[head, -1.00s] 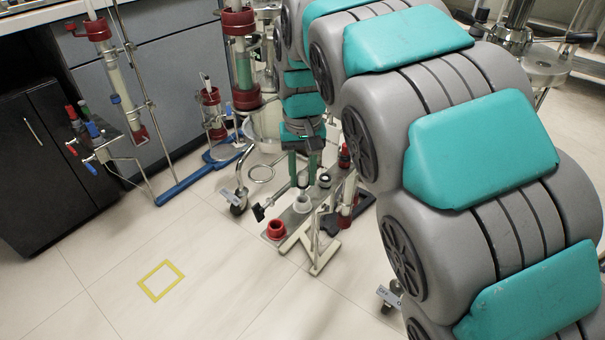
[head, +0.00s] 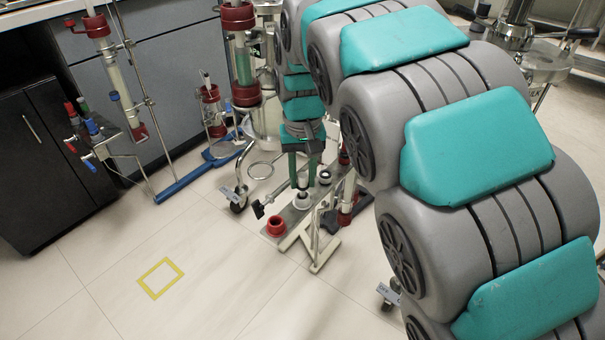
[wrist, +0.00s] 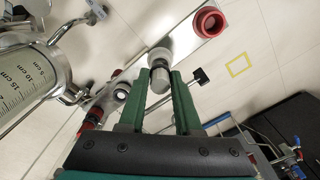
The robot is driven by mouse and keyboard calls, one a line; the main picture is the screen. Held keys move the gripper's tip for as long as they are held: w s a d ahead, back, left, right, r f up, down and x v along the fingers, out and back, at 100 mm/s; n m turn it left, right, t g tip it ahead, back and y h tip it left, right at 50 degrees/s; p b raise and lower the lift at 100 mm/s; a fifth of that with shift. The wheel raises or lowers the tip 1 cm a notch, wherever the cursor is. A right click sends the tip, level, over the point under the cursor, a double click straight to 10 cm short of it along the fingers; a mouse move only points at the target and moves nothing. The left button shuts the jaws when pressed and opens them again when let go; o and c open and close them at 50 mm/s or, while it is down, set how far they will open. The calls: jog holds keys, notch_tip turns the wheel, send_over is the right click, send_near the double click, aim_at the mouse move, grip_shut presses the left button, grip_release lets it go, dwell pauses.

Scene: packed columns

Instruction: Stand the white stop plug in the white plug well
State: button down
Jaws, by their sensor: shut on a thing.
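The white stop plug (wrist: 160,82) is held between the two green fingers of my gripper (wrist: 158,84) in the wrist view. It also shows as a small pale piece (head: 302,183) below the fingers in the head view. In the head view the white well (head: 302,201) lies just under the plug and my gripper (head: 303,174). The plug looks upright there. I cannot tell whether its lower end is inside the well or just above it.
A red well (head: 276,227) and a dark-centred pale well (head: 324,178) share the metal plate (head: 291,217). A black-knobbed clamp (wrist: 200,76) is close beside the plate. Glass columns on stands (head: 240,60) are behind. A yellow floor square (head: 161,279) has clear floor around it.

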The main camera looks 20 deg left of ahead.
aim_at(303, 175)
jog(key=shift+f+b, duration=0.35)
jog(key=shift+f, duration=0.55)
jog(key=c, duration=0.5)
grip_release()
jog(key=shift+r, duration=3.9)
jog(key=shift+d, duration=0.1)
